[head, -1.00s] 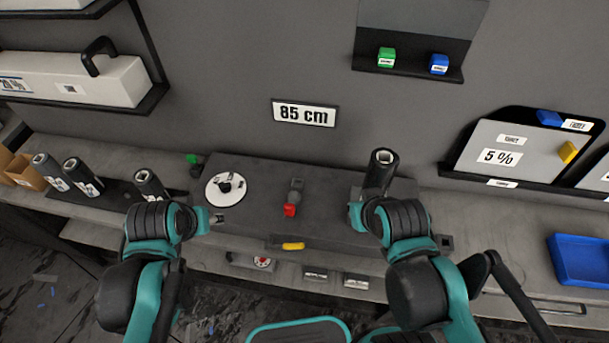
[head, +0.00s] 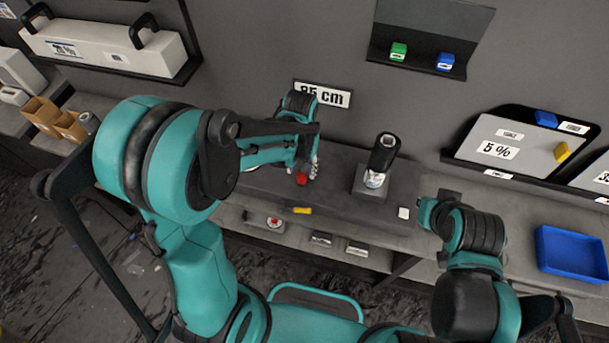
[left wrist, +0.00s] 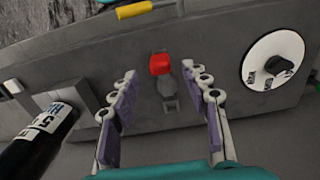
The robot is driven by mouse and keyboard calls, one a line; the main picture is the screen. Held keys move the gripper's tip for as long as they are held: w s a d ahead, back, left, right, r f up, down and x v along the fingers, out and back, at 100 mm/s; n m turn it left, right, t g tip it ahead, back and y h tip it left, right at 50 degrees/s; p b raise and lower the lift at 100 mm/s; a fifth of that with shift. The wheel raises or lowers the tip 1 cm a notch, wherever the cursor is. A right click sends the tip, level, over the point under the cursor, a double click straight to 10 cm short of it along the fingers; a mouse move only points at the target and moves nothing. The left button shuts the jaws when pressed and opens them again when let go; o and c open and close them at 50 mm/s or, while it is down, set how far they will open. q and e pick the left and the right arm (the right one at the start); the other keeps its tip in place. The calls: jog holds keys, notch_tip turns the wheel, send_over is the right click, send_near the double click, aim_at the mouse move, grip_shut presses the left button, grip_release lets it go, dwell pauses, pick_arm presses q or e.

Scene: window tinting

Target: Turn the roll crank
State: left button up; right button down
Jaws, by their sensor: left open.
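A small crank with a red knob (head: 301,179) stands on the dark grey bench unit (head: 345,205). In the left wrist view the red knob (left wrist: 160,64) and its grey arm (left wrist: 168,92) lie between the fingers of my left gripper (left wrist: 160,85). The fingers are spread apart, with a gap on both sides of the crank. In the head view my left gripper (head: 312,165) is mostly hidden behind its own arm. A black roll (head: 382,155) stands in a grey holder on the unit. My right gripper (head: 428,214) is right of the unit, its fingers unclear.
A white dial (left wrist: 274,60) with a black knob sits beside the crank in the wrist view. A yellow handle (head: 302,211) sticks out at the unit's front edge. A blue tray (head: 571,255) is at the right. A small white block (head: 403,213) is near the right gripper.

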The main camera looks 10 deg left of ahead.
aim_at(302, 175)
pick_arm(q)
notch_tip(302, 175, down, 4)
jog(key=shift+f+b, duration=0.25)
jog(key=shift+b, duration=0.15)
grip_shut()
jog(key=shift+d, duration=0.1)
